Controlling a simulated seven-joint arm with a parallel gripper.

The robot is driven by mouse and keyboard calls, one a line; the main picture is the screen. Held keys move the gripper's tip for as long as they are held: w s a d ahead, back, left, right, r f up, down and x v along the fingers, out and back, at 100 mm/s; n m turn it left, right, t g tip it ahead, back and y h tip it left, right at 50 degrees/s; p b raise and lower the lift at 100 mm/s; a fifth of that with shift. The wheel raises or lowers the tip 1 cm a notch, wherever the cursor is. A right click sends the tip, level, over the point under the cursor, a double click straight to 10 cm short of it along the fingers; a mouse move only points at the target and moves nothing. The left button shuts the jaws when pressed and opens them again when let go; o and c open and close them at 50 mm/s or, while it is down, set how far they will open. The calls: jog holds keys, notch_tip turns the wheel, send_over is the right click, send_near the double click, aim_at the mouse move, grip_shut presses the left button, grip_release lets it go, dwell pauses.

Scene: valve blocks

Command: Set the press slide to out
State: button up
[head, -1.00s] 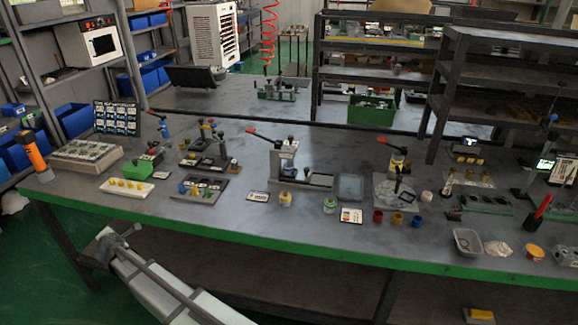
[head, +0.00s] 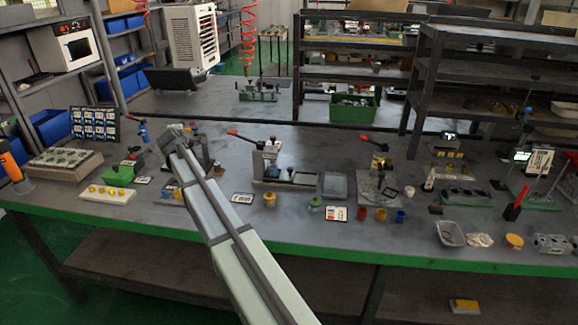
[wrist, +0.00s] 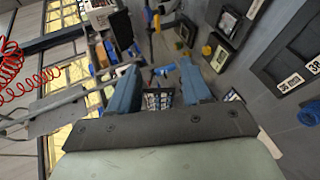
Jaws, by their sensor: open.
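The press (head: 270,162) is a grey upright frame with a red lever pointing left, standing mid-table in the head view. A low grey slide bed (head: 302,179) extends from its foot to the right. How far the slide sits along it is too small to tell. My gripper (head: 174,132) is over the left part of the table, left of the press and apart from it. In the wrist view my gripper (wrist: 158,88) shows two blue fingers spread open, with nothing held between them. The press cannot be made out in the wrist view.
A grey tray (head: 334,186) lies right of the slide bed. Another red-levered fixture (head: 380,163) stands to the right. My arm crosses the green front edge, hiding items on the left.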

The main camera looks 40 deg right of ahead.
jog(key=s+d+r+m+g+h, duration=0.1)
jog(key=s+d+r+m, duration=0.1)
jog(key=d, duration=0.5)
jog(key=s+d+r+m, duration=0.1)
jog(key=d+r+m, duration=0.15)
jog(key=d, duration=0.45)
jog(key=m+g+y, duration=0.2)
jog(key=m+g, duration=0.2)
jog(key=g, duration=0.1)
send_over(290, 168)
jog(key=w+a, duration=0.2)
jog(key=w, duration=0.4)
notch_tip(290, 168, down, 4)
jog(key=shift+w+d+r, duration=0.1)
jog(key=shift+w+d, duration=0.05)
jog(key=s+d+g+y, duration=0.1)
jog(key=s+d+y, duration=0.15)
jog(key=s, duration=0.35)
jog(key=s+d+g+y, duration=0.1)
jog(key=s+d+y, duration=0.15)
jog(key=s, duration=0.35)
jog(key=shift+m+y, duration=0.35)
jog(key=shift+y, duration=0.05)
jog(key=x, duration=1.4)
jog(key=shift+a+f, duration=0.3)
jog(key=shift+a, duration=0.1)
jog(key=shift+c, duration=0.2)
grip_shut()
